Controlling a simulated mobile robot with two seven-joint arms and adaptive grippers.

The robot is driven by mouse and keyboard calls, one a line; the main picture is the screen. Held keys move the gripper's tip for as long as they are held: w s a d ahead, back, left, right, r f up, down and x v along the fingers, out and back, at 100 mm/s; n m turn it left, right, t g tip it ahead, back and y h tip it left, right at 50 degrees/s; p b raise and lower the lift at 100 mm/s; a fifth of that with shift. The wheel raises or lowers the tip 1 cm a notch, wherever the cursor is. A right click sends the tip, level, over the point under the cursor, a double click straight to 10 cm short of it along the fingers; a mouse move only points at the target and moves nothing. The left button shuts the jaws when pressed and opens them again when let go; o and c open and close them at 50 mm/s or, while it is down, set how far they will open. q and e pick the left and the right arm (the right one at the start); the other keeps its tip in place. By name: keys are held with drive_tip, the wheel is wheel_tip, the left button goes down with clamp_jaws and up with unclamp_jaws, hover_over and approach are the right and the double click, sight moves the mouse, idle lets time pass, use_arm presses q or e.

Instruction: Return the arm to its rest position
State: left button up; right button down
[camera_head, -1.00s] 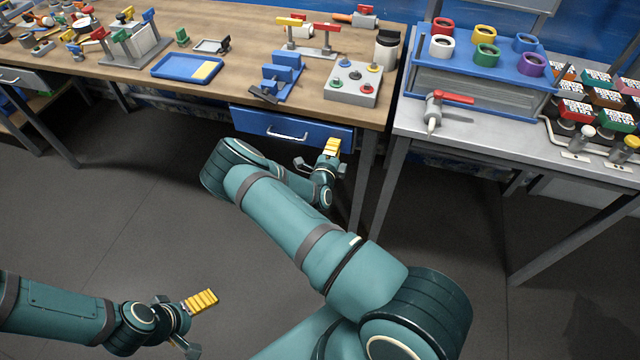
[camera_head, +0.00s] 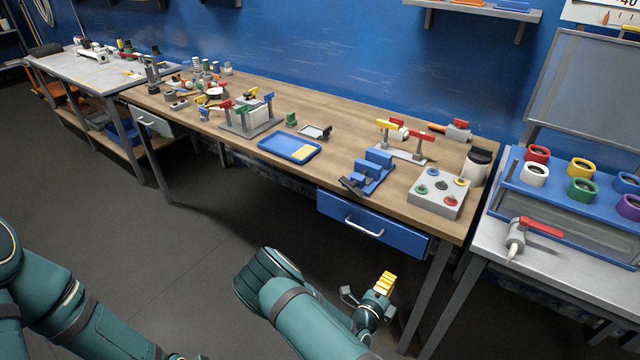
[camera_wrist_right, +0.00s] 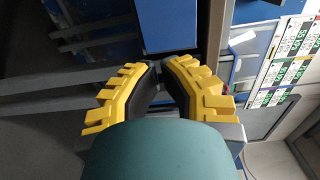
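My right gripper (camera_head: 387,281) is in front of the workbench, below the blue drawer (camera_head: 372,227) and apart from it. In the right wrist view its yellow toothed fingers (camera_wrist_right: 162,68) come together at the tips with only a narrow gap, and nothing shows between them. The upper right arm (camera_head: 305,318) reaches in from the bottom middle of the head view. My left arm (camera_head: 75,318) is at the lower left and hangs low. Its gripper is outside the frame.
The wooden workbench (camera_head: 335,185) bears a blue tray (camera_head: 284,153), a blue fixture (camera_head: 370,175) and a grey button box (camera_head: 440,192). A metal table (camera_head: 488,242) with coloured rings stands at the right. Open floor (camera_head: 165,262) lies between my arms.

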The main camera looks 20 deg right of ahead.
drive_tip(key=s+a+f+m+g+y, duration=0.1)
drive_tip(key=s+f+m+g, duration=0.2)
drive_tip(key=s+m+g, duration=0.6)
drive_tip(key=s+f+m+g+y, duration=0.25)
drive_tip(key=s+m+g, duration=0.4)
drive_tip(key=s, duration=0.35)
drive_tip(key=s+a+f+m+g+y, duration=0.2)
drive_tip(key=s+a+m+y, duration=0.35)
drive_tip(key=a+m, duration=0.35)
drive_tip(key=w+a+r+m+t+y, duration=0.25)
drive_tip(key=a+m+y, duration=0.45)
drive_tip(key=a+m, duration=0.45)
drive_tip(key=w+a+r+m+t+y, duration=0.2)
drive_tip(key=w+a+r+m+t, duration=0.2)
drive_tip(key=m, duration=0.5)
drive_tip(key=w+r+t, duration=0.1)
drive_tip(key=w+r, duration=0.1)
drive_tip(key=w, duration=0.1)
drive_tip(key=shift+r, duration=0.3)
